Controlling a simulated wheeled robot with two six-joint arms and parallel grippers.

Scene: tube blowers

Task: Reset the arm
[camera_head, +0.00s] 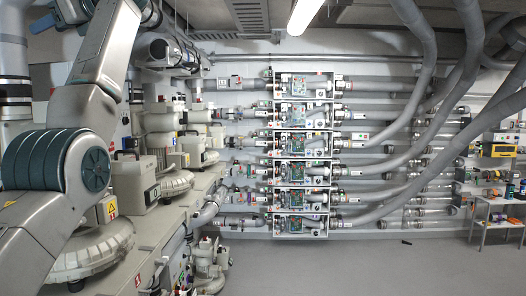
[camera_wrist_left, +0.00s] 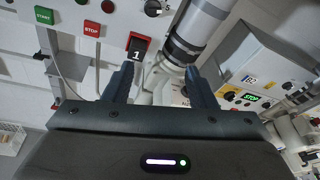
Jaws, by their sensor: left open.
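My left arm (camera_head: 62,160) comes in from the left in the head view, bent and raised, with its upper link reaching to the top of the picture. In the left wrist view my left gripper (camera_wrist_left: 160,78) is open, its two dark fingers apart with nothing held between them. It faces a white control panel (camera_wrist_left: 65,14). A red switch marked 1 (camera_wrist_left: 137,45) shows beside the left finger. A grey pipe with a dark collar (camera_wrist_left: 185,45) lies beyond the fingers. Whether a finger touches anything is unclear. My right gripper is not in view.
A bench with blowers (camera_head: 150,240) runs along the left. A rack of tube units (camera_head: 303,150) stands at the back wall, with thick grey hoses (camera_head: 425,120) to its right. A small table (camera_head: 498,201) is at the far right. The middle floor (camera_head: 340,268) is mostly clear.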

